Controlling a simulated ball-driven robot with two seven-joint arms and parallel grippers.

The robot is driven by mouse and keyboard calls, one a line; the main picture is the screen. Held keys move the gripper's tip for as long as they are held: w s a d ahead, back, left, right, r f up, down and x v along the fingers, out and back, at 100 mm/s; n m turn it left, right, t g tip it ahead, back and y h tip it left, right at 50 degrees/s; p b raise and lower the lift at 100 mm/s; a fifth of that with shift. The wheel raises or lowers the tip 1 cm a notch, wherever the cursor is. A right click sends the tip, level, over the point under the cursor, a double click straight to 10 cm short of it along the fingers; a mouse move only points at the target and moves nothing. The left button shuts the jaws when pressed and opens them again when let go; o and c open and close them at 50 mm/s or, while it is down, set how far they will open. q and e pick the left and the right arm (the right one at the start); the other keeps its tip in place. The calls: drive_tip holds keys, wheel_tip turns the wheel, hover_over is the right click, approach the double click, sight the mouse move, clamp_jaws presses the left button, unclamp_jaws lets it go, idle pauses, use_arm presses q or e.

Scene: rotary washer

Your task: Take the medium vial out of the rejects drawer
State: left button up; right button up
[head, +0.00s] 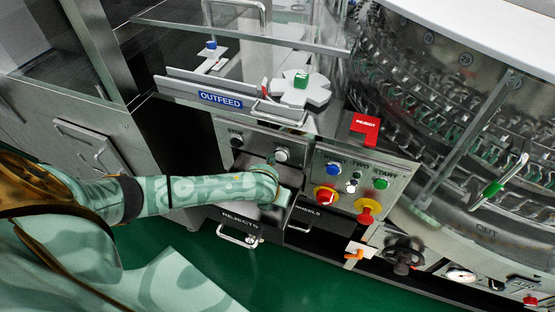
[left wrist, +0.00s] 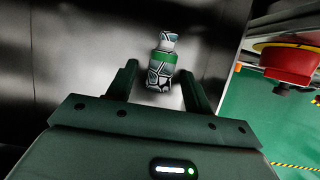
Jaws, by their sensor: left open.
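The rejects drawer (head: 262,216), labelled REJECTS, is at the lower middle of the head view, with a metal handle on its front. My left arm reaches over it there, and the arm hides much of the drawer's inside. In the left wrist view a vial (left wrist: 161,72) with a green band and a dark cracked pattern shows against grey metal. My left gripper (left wrist: 158,68) is open, with one finger on each side of the vial and a visible gap on both sides. The vial is hidden in the head view. My right gripper is not in view.
A control panel (head: 338,172) with coloured buttons and red-yellow knobs stands right of the drawer. A red knob (left wrist: 289,65) shows at the right of the left wrist view. The outfeed tray (head: 220,100) is above. Green floor (head: 300,275) lies open in front.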

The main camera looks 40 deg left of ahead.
use_arm(q)
drive_tip(key=shift+r, duration=0.1)
drive_tip(key=c, duration=1.1)
drive_tip(key=shift+o, duration=0.2)
drive_tip(key=shift+r, duration=0.1)
